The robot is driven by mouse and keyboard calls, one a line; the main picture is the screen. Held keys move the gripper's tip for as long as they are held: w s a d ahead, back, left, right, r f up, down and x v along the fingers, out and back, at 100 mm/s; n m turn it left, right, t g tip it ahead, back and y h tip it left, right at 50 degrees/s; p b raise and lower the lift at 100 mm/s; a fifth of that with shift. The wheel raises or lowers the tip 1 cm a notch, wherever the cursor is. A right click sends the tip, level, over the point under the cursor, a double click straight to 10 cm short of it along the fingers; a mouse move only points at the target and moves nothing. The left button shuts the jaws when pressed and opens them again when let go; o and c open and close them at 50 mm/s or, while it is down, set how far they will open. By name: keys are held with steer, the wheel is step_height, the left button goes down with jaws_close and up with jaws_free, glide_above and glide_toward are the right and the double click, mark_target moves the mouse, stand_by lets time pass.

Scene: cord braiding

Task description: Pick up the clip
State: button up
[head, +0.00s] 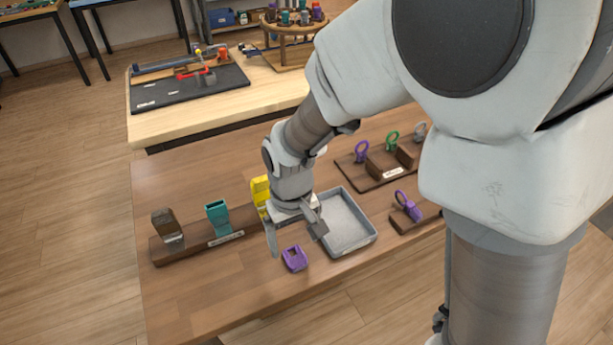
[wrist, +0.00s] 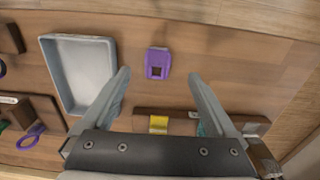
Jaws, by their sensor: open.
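A purple clip (head: 295,258) with a square opening lies alone on the brown table. In the wrist view the purple clip (wrist: 158,63) shows between and a little beyond my fingertips. My gripper (head: 297,236) points down above the table, just behind the clip in the head view. Its two fingers are spread apart with nothing between them, as the wrist view of my gripper (wrist: 158,76) also shows. The height between fingertips and clip is hard to judge. A yellow clip (head: 260,190), partly hidden by my arm, and a teal clip (head: 217,214) stand on a labelled wooden rack (head: 200,244).
An empty grey tray (head: 369,240) lies close to the right of my gripper. A dark brown piece (head: 166,225) stands at the rack's left end. Purple (head: 362,151) and green (head: 392,140) rings stand on a holder at the right. The table's front left is clear.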

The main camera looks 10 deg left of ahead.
mark_target(297, 259)
steer(key=f, duration=0.2)
steer(key=f+b, duration=0.1)
steer(key=f, duration=0.4)
steer(key=shift+w+f, duration=0.2)
steer(key=shift+w, duration=0.05)
steer(key=c, duration=1.4)
steer(key=shift+r, duration=0.15)
